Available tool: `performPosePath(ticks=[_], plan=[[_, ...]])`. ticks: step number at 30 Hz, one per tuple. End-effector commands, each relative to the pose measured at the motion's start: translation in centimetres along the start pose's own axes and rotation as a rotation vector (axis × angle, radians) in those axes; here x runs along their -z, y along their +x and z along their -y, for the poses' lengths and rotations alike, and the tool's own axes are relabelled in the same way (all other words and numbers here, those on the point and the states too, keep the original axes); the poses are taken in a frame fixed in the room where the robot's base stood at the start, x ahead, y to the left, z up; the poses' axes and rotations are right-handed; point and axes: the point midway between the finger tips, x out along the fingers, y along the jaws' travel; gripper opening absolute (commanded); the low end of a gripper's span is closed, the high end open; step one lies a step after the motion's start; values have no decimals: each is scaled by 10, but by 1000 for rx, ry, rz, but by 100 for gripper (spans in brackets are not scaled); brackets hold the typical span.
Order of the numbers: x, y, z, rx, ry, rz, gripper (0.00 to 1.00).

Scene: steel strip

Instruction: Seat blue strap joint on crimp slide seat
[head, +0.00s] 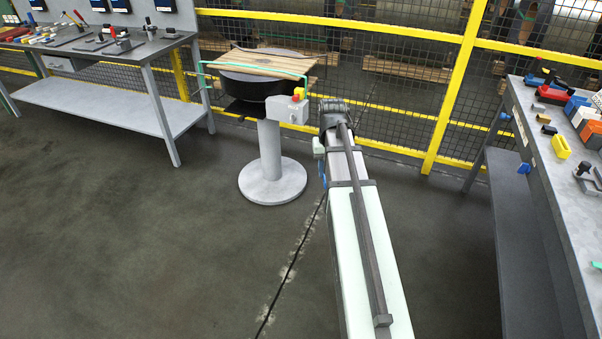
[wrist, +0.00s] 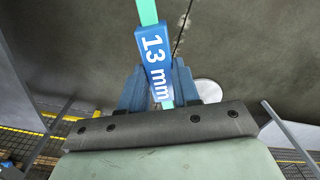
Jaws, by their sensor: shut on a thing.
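In the wrist view the blue strap joint (wrist: 153,58), marked "13 mm", stands between the two blue fingers of my gripper (wrist: 160,80). My gripper is shut on it. A green strap (wrist: 147,11) runs out of its top, and a short piece of green shows below it. I cannot pick out the crimp slide seat in either view.
A round pedestal (head: 271,180) carries wooden boards (head: 262,62), a green strap (head: 205,75) and a control box (head: 287,109). A left workbench (head: 125,95) holds tools. A right table (head: 540,125) holds coloured bins and a yellow part (head: 560,147). A yellow-framed mesh fence (head: 400,90) stands behind.

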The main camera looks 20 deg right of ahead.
Motion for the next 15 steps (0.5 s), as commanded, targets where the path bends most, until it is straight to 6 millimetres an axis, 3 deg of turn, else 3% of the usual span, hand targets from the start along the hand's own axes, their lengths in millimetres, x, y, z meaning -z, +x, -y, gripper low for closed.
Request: performPosePath(ticks=[1,15], plan=[[2,-1,-17,0,28,0,0],[7,-12,-159,0,248,0,0]])
